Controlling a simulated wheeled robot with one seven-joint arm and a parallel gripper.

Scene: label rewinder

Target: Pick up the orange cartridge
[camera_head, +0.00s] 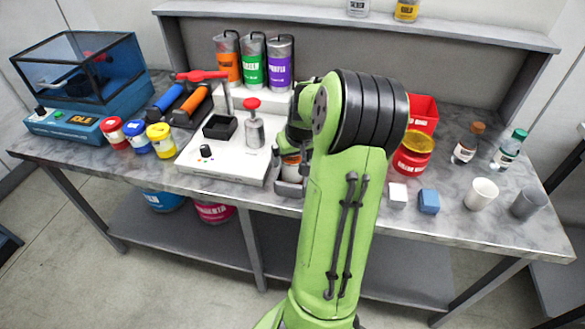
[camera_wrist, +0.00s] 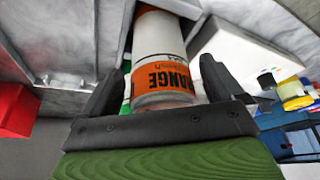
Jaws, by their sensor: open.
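The orange cartridge (camera_wrist: 163,75) is a pale cylinder with an orange label, seen upside down in the wrist view. It lies between the two dark fingers of my gripper (camera_wrist: 160,82), with a small gap visible at the right finger; contact on the left cannot be told. In the head view, a small part of the orange-labelled cartridge (camera_head: 291,161) shows beside my green arm, at the right edge of the white machine. My gripper (camera_head: 289,186) is open around it there. My arm hides much of the cartridge in that view.
The white machine (camera_head: 215,158) with a red-topped post stands left of my gripper. Orange, green and purple canisters (camera_head: 253,62) stand behind. A red tub (camera_head: 412,155), a white block (camera_head: 398,195), a blue block (camera_head: 429,201), bottles and cups are on the right.

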